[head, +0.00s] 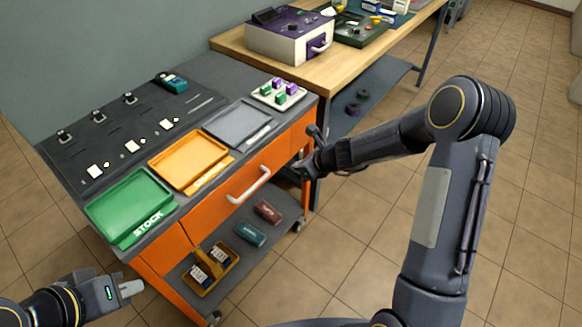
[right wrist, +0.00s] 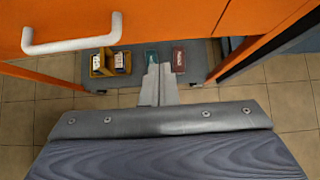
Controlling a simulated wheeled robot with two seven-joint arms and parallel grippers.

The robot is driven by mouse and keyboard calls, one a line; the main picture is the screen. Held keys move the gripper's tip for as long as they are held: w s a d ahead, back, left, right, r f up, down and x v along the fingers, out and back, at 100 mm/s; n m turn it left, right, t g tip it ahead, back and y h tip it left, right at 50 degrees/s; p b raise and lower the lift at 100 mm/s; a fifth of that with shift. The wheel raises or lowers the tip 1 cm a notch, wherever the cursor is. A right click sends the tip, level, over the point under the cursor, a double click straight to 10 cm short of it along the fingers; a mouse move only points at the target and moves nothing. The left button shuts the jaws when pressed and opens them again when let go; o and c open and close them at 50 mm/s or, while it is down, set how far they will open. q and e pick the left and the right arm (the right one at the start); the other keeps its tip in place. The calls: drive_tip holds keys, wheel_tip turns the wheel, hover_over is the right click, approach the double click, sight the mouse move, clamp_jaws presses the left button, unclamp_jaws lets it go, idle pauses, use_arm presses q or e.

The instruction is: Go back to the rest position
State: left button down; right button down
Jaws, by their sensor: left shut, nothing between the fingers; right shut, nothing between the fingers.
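My left gripper (head: 130,288) is at the lower left of the head view, shut and empty, in front of the orange cart (head: 172,228) and apart from it. My right arm reaches in from the right of the head view. My right gripper (head: 306,166) is near the cart's right front corner; whether it touches the cart there I cannot tell. In the right wrist view my right gripper (right wrist: 158,84) is shut with nothing in it. It points toward the cart's lower shelf, below the white drawer handle (right wrist: 72,34).
The cart top holds a green tray (head: 98,207), a yellow tray (head: 160,168), a grey tray (head: 232,112) and a white block holder (head: 264,98). The lower shelf (head: 232,262) holds a yellow caddy and two small boxes. A wooden bench (head: 362,68) stands behind. Floor at right is clear.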

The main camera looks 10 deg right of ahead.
drive_tip(key=v, duration=0.4)
drive_tip(key=shift+s+d+r+p, duration=0.1)
drive_tip(key=shift+s+r+p, duration=0.1)
drive_tip(key=shift+p, duration=0.1)
drive_tip(key=s+a+r+n+y, duration=0.1)
drive_tip(key=s+r+n, duration=1.3)
drive_tip(key=r, duration=0.3)
drive_tip(key=s+d+n+g+h, duration=0.1)
drive_tip(key=s+d+n+h, duration=0.1)
drive_tip(key=s+n, duration=1)
drive_tip(key=s+d, duration=0.1)
drive_tip(key=s, duration=0.4)
drive_tip(key=shift+s+f+n+h+p, duration=0.3)
drive_tip(key=shift+s+f+h, duration=0.1)
